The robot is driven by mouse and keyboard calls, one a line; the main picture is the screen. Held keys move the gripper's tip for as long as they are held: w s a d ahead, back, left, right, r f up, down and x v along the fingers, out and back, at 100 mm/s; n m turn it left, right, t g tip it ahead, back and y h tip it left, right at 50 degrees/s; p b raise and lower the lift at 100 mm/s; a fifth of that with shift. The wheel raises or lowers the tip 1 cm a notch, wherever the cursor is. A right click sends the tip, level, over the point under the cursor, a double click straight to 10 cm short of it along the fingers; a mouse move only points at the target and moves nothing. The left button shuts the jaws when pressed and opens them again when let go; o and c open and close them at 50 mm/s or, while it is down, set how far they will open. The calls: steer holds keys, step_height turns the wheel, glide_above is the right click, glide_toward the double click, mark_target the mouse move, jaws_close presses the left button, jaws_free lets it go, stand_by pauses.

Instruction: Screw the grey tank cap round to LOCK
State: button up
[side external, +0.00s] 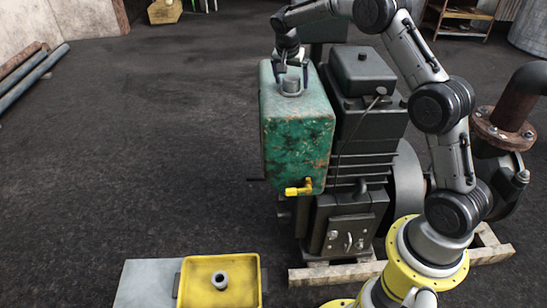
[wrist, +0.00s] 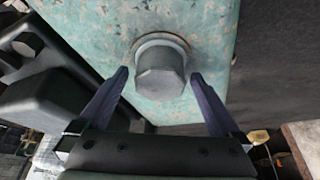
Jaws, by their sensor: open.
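The grey tank cap (wrist: 160,72) sits on a round collar on top of the green, worn tank (wrist: 100,28). In the side view the cap (side external: 291,85) shows on the top face of the tank (side external: 297,130). My gripper (wrist: 163,82) is open, with one finger to each side of the cap and a visible gap on both sides. In the side view my gripper (side external: 291,68) is just above and around the cap. The cap's far side is hidden, and I cannot make out any LOCK mark.
A dark engine block (side external: 362,75) stands right beside the tank. A yellow tap (side external: 298,188) sticks out low on the tank. A yellow tray (side external: 240,292) with a grey ring (side external: 220,280) lies on the floor in front. A rusty pipe (side external: 505,115) stands at the right.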

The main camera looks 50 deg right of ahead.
steer(key=v, duration=1.4)
steer(key=s+a+r+t, duration=0.2)
steer(key=s+a+r, duration=0.15)
steer(key=r, duration=0.45)
steer(key=s+a+r+n+t+y, duration=0.1)
steer(key=s+a+r+n, duration=0.15)
steer(key=s, duration=0.35)
steer(key=s+a+r+n, duration=0.1)
steer(key=s+a+r, duration=0.15)
steer(key=s, duration=0.45)
steer(key=s+a+f+n+y, duration=0.1)
steer(key=s+a+f+n, duration=0.1)
steer(key=s+f, duration=0.3)
steer(key=s+a+f+n+y, duration=0.1)
steer(key=s+a+f+n, duration=0.2)
steer(key=s+f+n, duration=0.2)
steer(key=s+a+f+n+t+y, duration=0.1)
steer(key=s+a+f+n, duration=0.2)
steer(key=s, duration=0.6)
step_height(320, 180, down, 2)
steer(key=shift+s+a+f, duration=0.1)
steer(key=shift+s+a, duration=0.1)
steer(key=shift+s, duration=0.15)
